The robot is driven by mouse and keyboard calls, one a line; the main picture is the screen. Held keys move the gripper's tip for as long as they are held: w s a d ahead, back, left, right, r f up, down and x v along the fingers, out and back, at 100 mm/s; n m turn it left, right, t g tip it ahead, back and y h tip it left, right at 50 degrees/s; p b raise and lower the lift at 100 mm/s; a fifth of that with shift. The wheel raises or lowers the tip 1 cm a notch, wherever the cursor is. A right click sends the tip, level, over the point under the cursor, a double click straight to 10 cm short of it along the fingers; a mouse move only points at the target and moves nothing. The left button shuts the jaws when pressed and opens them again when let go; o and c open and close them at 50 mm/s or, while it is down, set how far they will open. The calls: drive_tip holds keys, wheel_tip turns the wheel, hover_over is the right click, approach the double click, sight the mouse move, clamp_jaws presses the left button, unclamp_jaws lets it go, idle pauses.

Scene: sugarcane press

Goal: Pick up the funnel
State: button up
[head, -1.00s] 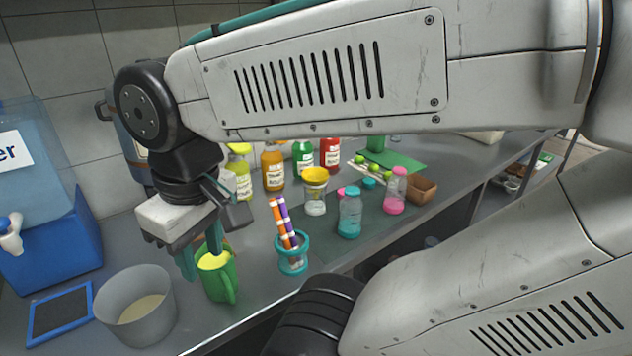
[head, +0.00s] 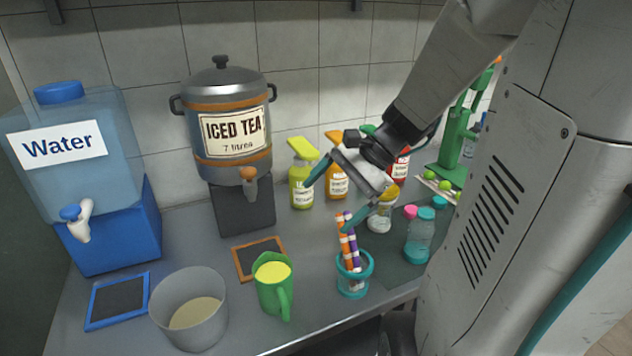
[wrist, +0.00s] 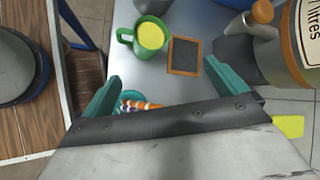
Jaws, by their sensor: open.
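The funnel (head: 392,193) looks like the yellow piece on top of a small clear jar (head: 379,218) in the head view. It is partly hidden behind my gripper (head: 334,197). My gripper is open and empty, with its teal fingers apart, above the counter and left of the funnel in the picture. In the wrist view my gripper (wrist: 160,85) shows its two spread fingers, and I cannot make out the funnel there.
A teal holder with striped sticks (head: 353,277) stands below my gripper, near the counter's front edge. A teal-lidded bottle (head: 419,243) stands right of the holder.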

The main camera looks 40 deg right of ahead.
drive_tip(key=w+d+f+m+t+h, duration=0.1)
drive_tip(key=d+f+m+t, duration=0.15)
drive_tip(key=d+m, duration=0.4)
drive_tip(key=d+f+m+t, duration=0.2)
drive_tip(key=d+m+t, duration=0.2)
drive_tip(key=d, duration=0.6)
drive_tip(key=m+t+h, duration=0.3)
drive_tip(key=m+h, duration=0.1)
drive_tip(key=m, duration=0.4)
approach(393, 191)
drive_tip(key=a+r, duration=0.2)
drive_tip(key=a, duration=0.1)
drive_tip(key=shift+n, duration=0.25)
drive_tip(key=x, duration=1.1)
drive_tip(key=shift+d+f, duration=0.1)
drive_tip(key=c, duration=1)
